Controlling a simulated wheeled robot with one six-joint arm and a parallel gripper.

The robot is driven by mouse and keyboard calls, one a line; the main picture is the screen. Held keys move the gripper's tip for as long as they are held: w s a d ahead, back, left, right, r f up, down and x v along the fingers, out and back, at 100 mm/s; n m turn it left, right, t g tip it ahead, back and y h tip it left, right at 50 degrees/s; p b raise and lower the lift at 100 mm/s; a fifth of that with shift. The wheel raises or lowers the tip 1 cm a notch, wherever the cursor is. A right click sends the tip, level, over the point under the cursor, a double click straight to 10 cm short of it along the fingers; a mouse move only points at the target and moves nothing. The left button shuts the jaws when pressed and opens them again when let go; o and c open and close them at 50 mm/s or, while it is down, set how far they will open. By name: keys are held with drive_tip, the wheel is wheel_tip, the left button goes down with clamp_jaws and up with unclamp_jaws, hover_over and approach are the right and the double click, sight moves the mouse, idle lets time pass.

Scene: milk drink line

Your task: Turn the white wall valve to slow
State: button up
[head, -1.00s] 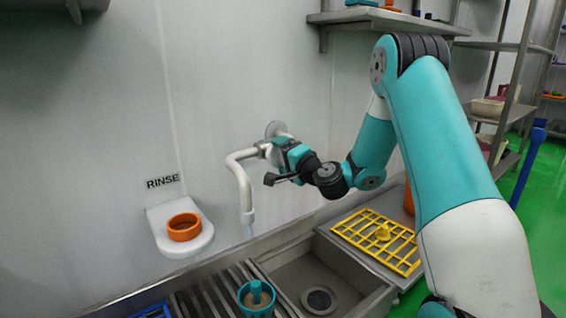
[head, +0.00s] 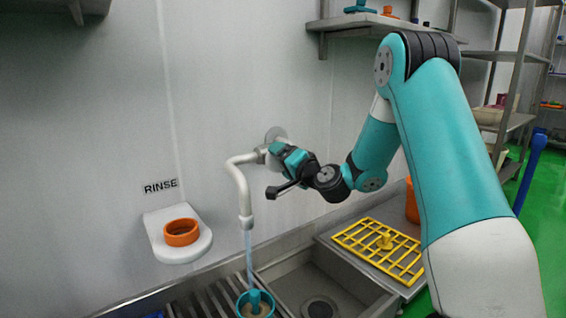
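The white wall valve (head: 240,180) is a bent white pipe with its spout pointing down, coming from a round plate (head: 275,135) on the wall. A thin stream of water (head: 249,255) runs from the spout into a teal cup (head: 246,305) below. My gripper (head: 272,153) is at the valve body close to the wall, right of the spout. The arm covers the valve's handle, so its position cannot be read. A dark bar (head: 281,190) sticks out below the gripper; I cannot tell whether it is a handle. The fingers are too small and hidden to judge.
A white wall bracket (head: 165,252) under the word RINSE holds an orange ring (head: 181,232). Below are a slatted drain (head: 205,305), a steel sink (head: 285,283) and a yellow rack (head: 380,245). A wall shelf (head: 350,22) hangs above.

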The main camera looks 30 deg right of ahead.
drive_tip(key=o, duration=0.7)
drive_tip(key=s+b, duration=0.4)
drive_tip(key=s, duration=0.1)
drive_tip(key=s+b, duration=0.4)
drive_tip(key=s, duration=0.2)
drive_tip(key=s+b, duration=0.5)
drive_tip(key=s, duration=0.1)
drive_tip(key=shift+s+d, duration=0.25)
drive_tip(key=shift+d, duration=0.05)
drive_tip(key=shift+a, duration=0.1)
